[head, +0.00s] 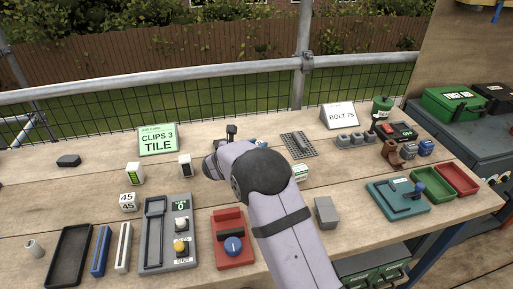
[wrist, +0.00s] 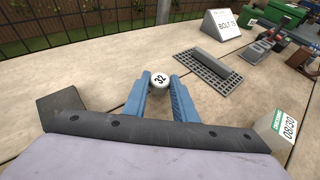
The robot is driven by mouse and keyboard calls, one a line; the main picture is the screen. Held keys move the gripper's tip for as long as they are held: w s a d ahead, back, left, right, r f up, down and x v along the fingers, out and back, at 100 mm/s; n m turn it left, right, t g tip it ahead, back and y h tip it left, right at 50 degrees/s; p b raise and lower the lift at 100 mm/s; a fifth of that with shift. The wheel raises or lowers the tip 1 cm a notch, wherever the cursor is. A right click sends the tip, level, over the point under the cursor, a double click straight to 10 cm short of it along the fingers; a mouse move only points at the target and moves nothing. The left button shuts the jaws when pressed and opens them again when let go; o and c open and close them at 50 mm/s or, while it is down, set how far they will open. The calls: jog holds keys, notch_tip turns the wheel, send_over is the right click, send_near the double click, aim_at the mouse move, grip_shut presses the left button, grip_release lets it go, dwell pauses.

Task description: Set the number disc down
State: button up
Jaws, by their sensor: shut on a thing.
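In the head view my arm hides the disc and most of the gripper; only a small bit of blue shows past the arm.
A dark grid plate with a grey bar (head: 299,144) lies right of my gripper. A "BOLT 75" sign (head: 338,116) stands behind it. A green and white block (head: 300,173) sits close to my arm. A "CLIPS 3 TILE" sign (head: 158,139) stands back left. Bare wood lies around the fingers.

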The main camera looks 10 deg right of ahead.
jog(key=shift+f, duration=0.5)
jog(key=shift+f, duration=0.15)
jog(key=o, duration=1)
jog(key=shift+r, duration=0.25)
jog(key=shift+s+a, duration=0.2)
jog(key=shift+a, duration=0.05)
jog(key=b+v, duration=0.1)
jog(key=v, duration=1)
jog(key=shift+s, duration=0.2)
